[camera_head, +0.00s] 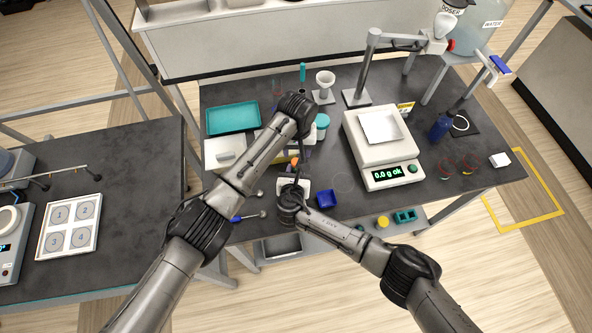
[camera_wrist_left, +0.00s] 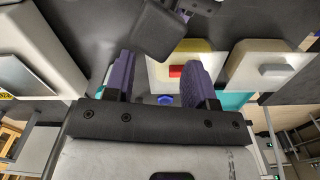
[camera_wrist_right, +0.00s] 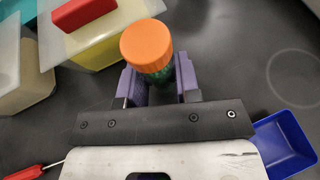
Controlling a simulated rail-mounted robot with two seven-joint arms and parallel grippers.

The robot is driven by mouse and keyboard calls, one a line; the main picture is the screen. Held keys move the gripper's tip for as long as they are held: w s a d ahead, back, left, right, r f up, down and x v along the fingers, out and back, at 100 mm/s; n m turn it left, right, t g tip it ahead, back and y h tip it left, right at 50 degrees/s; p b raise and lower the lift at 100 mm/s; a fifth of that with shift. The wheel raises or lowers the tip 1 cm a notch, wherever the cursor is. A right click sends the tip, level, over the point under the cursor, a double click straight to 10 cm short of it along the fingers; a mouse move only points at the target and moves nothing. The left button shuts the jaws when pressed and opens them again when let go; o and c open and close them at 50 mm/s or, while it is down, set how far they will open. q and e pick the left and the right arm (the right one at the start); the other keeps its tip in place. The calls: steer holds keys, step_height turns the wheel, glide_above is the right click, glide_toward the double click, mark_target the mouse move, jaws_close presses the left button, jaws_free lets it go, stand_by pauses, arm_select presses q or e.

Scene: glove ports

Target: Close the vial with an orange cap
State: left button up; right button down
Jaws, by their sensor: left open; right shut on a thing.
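An orange cap (camera_wrist_right: 146,45) sits on top of a green vial (camera_wrist_right: 166,78) in the right wrist view. I cannot tell whether the cap is fully seated. My right gripper (camera_wrist_right: 160,82) is shut on the vial, one purple finger on each side, just below the cap. In the head view the cap is a small orange patch (camera_head: 294,160) between my two arms. My left gripper (camera_wrist_left: 160,85) is open, with nothing between its purple fingers. In the head view it is mostly hidden under its own wrist, close to the right gripper.
A blue tray (camera_head: 326,198) lies right of my right gripper. A yellow container with a red part (camera_wrist_left: 175,71) stands close by. A white balance (camera_head: 382,145) stands to the right and a teal tray (camera_head: 232,118) to the back left. Tools lie near the front edge.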

mark_target(296, 160)
arm_select(q)
steer(key=shift+d+r+n, duration=0.1)
steer(key=shift+r+n, duration=0.5)
steer(key=shift+r, duration=0.15)
steer(key=shift+a+r+n, duration=0.25)
steer(key=shift+r+n, duration=0.2)
steer(key=shift+n, duration=0.15)
steer(key=shift+f, duration=4)
steer(key=c, duration=0.9)
steer(key=m, duration=0.3)
jaws_close()
